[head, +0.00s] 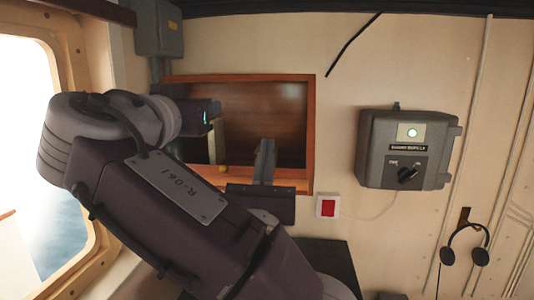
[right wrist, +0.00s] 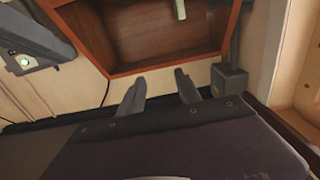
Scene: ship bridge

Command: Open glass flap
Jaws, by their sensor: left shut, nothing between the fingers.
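A wooden-framed recess (head: 291,125) is set in the wall in the head view. It also shows in the right wrist view (right wrist: 150,40), upside down. I cannot make out the pane of the glass flap or tell how far it stands open. A small brass-coloured knob (head: 222,169) shows near the recess's lower edge, below a pale upright strip.
A grey control box (head: 408,148) with a green light hangs right of the recess. A red switch (head: 327,206) sits below the recess. A headset (head: 464,250) hangs lower right. A grey junction box (head: 160,30) is upper left, beside a bright window (head: 30,120).

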